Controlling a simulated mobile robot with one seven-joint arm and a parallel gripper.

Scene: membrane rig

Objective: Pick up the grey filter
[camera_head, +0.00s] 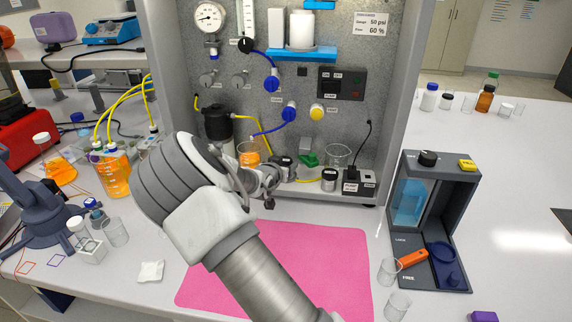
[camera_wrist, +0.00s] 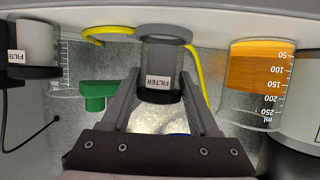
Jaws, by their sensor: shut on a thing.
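The grey filter (camera_wrist: 160,62) is a small grey cylinder with a dark end and a white FILTER label, in the middle of the wrist view. My gripper (camera_wrist: 160,98) has one finger on each side of it and is shut on it. The wrist picture is upside down. In the head view my gripper (camera_head: 274,174) is at the foot of the rig panel, and the filter is mostly hidden or too small to make out. A second, paler filter (camera_wrist: 37,45) with a black end stands apart at the left of the wrist view; it also shows in the head view (camera_head: 329,181).
A beaker of orange liquid (camera_wrist: 258,68) stands close to one side of my gripper. A green part (camera_wrist: 96,94), a clear beaker (camera_head: 338,156) and a yellow tube (camera_wrist: 200,60) are nearby. The rig panel (camera_head: 335,45) rises behind. The pink mat (camera_head: 325,260) in front is clear.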

